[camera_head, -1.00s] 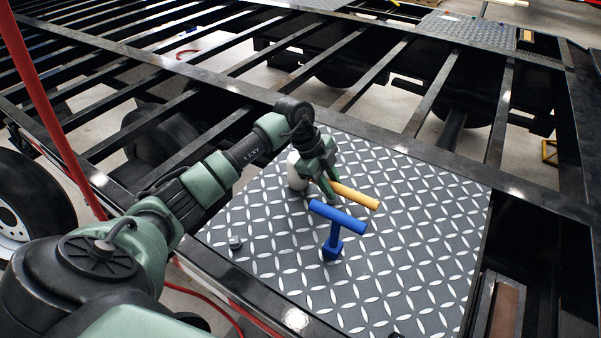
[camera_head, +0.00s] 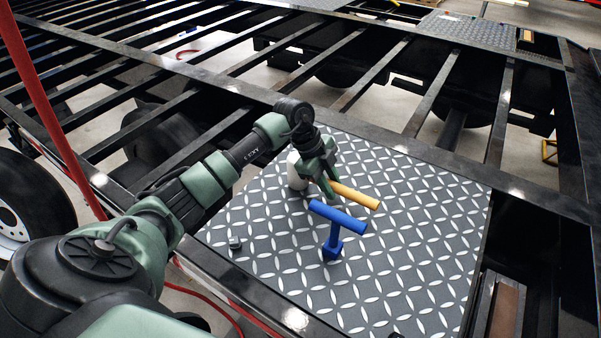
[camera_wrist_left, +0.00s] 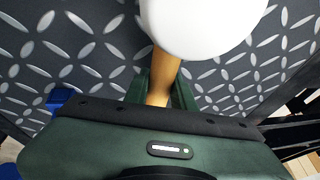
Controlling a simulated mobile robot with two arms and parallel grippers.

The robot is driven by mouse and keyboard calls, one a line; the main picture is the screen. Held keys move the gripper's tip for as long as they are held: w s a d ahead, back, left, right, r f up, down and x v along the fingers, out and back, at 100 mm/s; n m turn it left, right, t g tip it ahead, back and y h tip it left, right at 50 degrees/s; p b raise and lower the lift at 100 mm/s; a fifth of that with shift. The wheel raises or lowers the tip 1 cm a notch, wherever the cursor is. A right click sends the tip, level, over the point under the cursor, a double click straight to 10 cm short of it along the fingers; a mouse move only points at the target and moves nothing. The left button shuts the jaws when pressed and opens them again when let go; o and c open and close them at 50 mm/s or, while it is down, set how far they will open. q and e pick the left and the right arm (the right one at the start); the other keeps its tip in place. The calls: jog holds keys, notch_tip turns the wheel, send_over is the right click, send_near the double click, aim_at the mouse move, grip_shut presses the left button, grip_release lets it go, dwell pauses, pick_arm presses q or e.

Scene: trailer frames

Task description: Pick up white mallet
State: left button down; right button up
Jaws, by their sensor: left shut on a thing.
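The white mallet has a white head (camera_head: 296,171) and a wooden handle (camera_head: 357,196) that points right in the head view. My left gripper (camera_head: 329,190) reaches down over the mallet and is shut on its handle close to the head. In the left wrist view the white head (camera_wrist_left: 203,22) fills the top centre, and the handle (camera_wrist_left: 164,72) runs down between the fingers of my left gripper (camera_wrist_left: 160,88). My gripper hides part of the mallet in the head view. I cannot tell whether it is clear of the plate. My right gripper is not in view.
A small dark round piece (camera_head: 235,243) lies on the diamond-pattern plate (camera_head: 420,270). The plate's right side is clear. Open gaps lie between the black trailer beams (camera_head: 345,50) behind it.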

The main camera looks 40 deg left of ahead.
aim_at(332, 182)
pick_arm(q)
jog(key=shift+w+r, duration=0.1)
jog(key=shift+r, duration=0.05)
notch_tip(332, 182, up, 20)
jog(key=b, duration=0.2)
jog(key=shift+b, duration=0.4)
dwell(1.1)
